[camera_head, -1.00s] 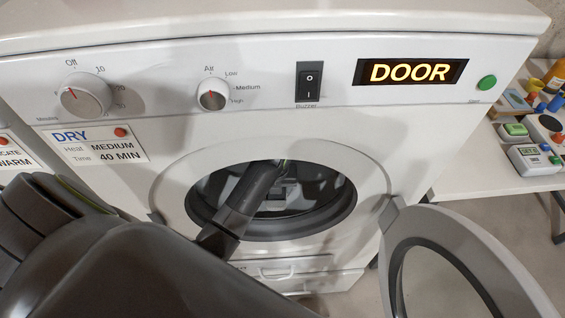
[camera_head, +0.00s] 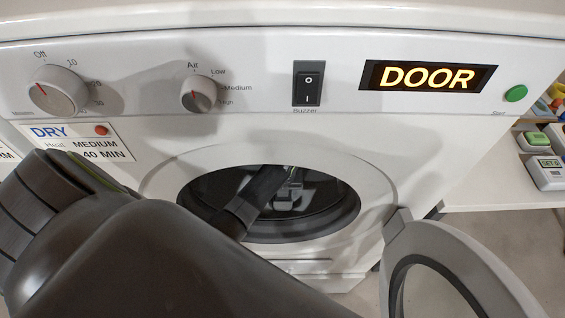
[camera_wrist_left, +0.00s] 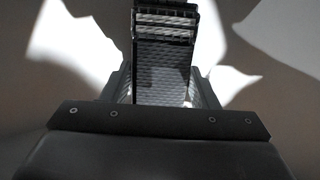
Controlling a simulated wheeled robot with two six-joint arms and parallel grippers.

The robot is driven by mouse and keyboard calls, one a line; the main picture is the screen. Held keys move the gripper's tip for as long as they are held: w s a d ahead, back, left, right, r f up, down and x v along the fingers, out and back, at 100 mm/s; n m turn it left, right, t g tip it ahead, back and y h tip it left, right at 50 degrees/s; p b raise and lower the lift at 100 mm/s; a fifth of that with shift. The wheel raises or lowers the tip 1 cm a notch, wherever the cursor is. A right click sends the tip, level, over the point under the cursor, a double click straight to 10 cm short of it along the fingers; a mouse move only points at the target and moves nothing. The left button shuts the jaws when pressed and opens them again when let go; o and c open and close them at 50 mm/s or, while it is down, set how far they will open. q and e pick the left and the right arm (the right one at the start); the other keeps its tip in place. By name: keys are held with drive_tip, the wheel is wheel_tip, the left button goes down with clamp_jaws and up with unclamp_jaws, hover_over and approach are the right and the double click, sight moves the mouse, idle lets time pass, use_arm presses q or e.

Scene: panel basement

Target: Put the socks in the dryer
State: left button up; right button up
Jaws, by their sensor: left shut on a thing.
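The dryer (camera_head: 310,140) is white, with its round door opening (camera_head: 185,195) facing me and its door (camera_head: 425,265) swung open to the lower right. My left arm reaches through the opening, and my left gripper (camera_head: 288,194) is inside the dark drum. In the left wrist view the gripper (camera_wrist_left: 165,55) shows ridged finger pads against a grey-brown drum wall with bright patches. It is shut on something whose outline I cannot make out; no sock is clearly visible. My right gripper is not in view.
The display (camera_head: 427,77) reads DOOR. A timer knob (camera_head: 58,91), a heat knob (camera_head: 200,94), a buzzer switch (camera_head: 308,83) and a green start button (camera_head: 516,93) sit on the panel. A note (camera_head: 78,140) reads DRY, MEDIUM, 40 MIN. A side table (camera_head: 495,185) stands right.

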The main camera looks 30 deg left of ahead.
use_arm(q)
drive_tip(key=shift+f, duration=0.55)
drive_tip(key=shift+f, duration=0.2)
drive_tip(key=o, duration=0.8)
drive_tip(key=shift+c, duration=0.2)
drive_tip(key=shift+r, duration=0.15)
wheel_tip(320, 180, up, 12)
drive_tip(key=s+p, duration=0.1)
drive_tip(key=shift+s+d+p, duration=0.25)
drive_tip(key=shift+d+p, duration=0.05)
drive_tip(key=shift+d, duration=0.15)
